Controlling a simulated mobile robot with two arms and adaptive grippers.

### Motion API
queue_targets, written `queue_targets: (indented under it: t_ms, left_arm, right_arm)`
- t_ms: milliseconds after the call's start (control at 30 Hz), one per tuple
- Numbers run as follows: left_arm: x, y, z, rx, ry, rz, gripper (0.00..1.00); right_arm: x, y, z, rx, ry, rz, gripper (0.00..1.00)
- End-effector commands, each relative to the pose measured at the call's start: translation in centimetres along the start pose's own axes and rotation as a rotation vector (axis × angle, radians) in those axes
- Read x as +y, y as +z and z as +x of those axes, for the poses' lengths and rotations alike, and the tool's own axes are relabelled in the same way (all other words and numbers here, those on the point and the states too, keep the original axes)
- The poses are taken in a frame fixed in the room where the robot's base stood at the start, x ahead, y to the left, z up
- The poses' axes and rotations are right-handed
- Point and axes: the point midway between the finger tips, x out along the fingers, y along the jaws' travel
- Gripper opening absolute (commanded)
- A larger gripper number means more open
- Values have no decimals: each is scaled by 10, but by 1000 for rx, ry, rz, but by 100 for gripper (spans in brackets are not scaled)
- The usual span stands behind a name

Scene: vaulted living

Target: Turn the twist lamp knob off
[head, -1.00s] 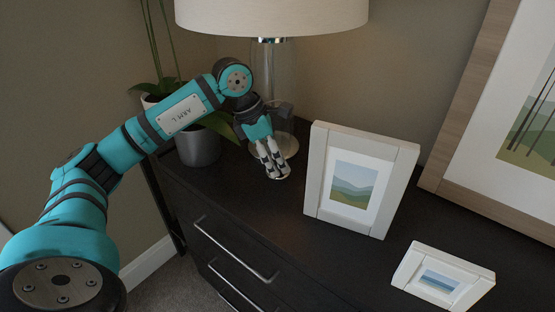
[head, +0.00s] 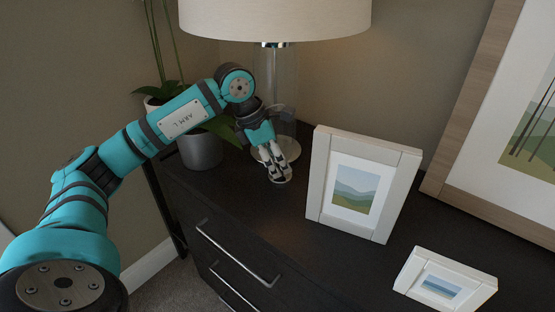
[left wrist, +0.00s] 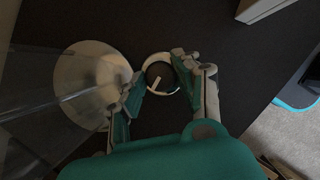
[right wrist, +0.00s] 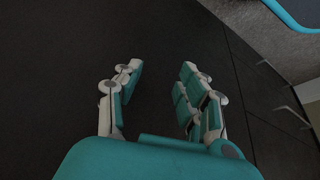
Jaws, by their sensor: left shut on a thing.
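The table lamp has a cream shade (head: 275,20), a clear glass body (head: 275,85) and a round base (head: 290,150) on the dark dresser. The base also shows in the left wrist view (left wrist: 80,75). My left gripper (head: 276,174) points down just in front of the base. Its fingers are closed around the small round knob (left wrist: 158,82), which has a pale ring and a light mark on its dark face. The fingers hide most of the knob in the head view. My right gripper (right wrist: 160,72) is open and empty above a dark surface.
A potted plant in a grey pot (head: 200,148) stands left of the lamp. A white picture frame (head: 318,180) stands to its right, with a smaller frame (head: 487,287) nearer the front. A large wood-framed picture (head: 455,120) leans at the right.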

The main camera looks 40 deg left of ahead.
Motion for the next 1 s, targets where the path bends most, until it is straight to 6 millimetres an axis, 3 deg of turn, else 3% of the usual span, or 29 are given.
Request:
queue_targets:
  t_ms: [267,1000]
  left_arm:
    - [-2,0,-1,2,74,-175,0]
    - [-6,3,1,0,342,-823,0]
  right_arm:
    - [3,28,-8,-127,5,5,40]
    - [3,22,-16,-119,5,4,40]
